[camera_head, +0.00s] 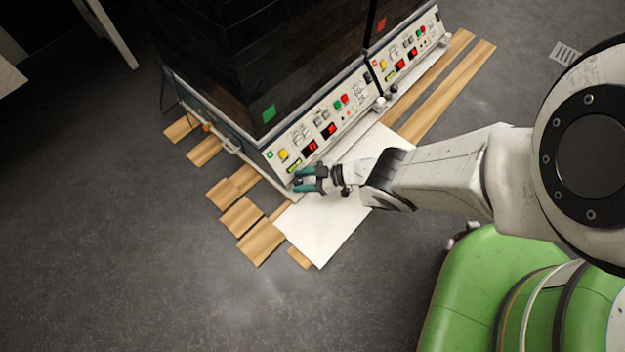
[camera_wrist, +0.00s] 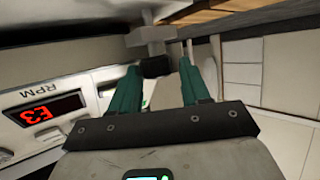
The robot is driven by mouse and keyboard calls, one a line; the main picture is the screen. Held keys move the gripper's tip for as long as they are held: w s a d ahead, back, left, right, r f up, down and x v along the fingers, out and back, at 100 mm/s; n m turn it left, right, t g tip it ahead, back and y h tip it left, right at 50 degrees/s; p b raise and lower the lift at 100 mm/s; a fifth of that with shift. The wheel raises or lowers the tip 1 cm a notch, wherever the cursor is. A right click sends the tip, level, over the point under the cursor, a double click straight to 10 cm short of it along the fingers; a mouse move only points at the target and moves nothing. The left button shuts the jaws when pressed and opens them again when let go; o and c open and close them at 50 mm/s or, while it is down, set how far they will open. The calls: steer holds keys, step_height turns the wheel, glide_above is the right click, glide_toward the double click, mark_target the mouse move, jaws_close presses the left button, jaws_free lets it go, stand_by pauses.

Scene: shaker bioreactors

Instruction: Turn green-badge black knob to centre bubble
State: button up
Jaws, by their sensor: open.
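The shaker with the green badge (camera_head: 268,113) stands at the left of the pair, with a control panel (camera_head: 318,128) along its lower front. A small yellow-green strip (camera_head: 294,166) low on that panel may be the bubble level; no bubble can be made out. My gripper (camera_head: 297,180) is open at the panel's lower left corner. In the wrist view its green fingers (camera_wrist: 160,68) point at a black knob (camera_wrist: 156,67) under a grey bracket. The knob appears between the fingertips, closer to the left one; contact cannot be told. In the head view the gripper hides the knob.
A second shaker with a red badge (camera_head: 381,24) adjoins at the right. Dark feet or knobs (camera_head: 380,103) show where the two meet. Wooden planks (camera_head: 241,217) and a white board (camera_head: 318,232) lie on the floor below.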

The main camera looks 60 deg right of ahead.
steer(key=shift+d+m+t+h+p, duration=0.2)
steer(key=shift+m+t+h+p, duration=0.3)
steer(key=shift+m+h+p, duration=0.5)
steer(key=shift+a+r+m+h+p, duration=0.1)
steer(key=shift+a+m+h+p, duration=0.2)
steer(key=shift+m+h, duration=0.4)
steer(key=m+h, duration=0.2)
steer(key=h, duration=0.1)
steer(key=shift+a+p, duration=0.2)
steer(key=shift+p, duration=0.2)
steer(key=shift+a+f+m+h+b, duration=0.15)
steer(key=shift+m+h+b, duration=0.15)
steer(key=shift+m+h, duration=0.45)
steer(key=shift+d+f+m+h+b, duration=0.1)
steer(key=shift+m+h+b, duration=0.2)
steer(key=shift+m+h, duration=0.4)
steer(key=shift+a+m+g+h+b, duration=0.15)
steer(key=shift+m+g+h+b, duration=0.35)
steer(key=shift+m+h+b, duration=0.25)
steer(key=shift+w+r+m+g+h+b, duration=0.1)
steer(key=shift+m+g+h+b, duration=0.2)
steer(key=shift+h+b, duration=0.2)
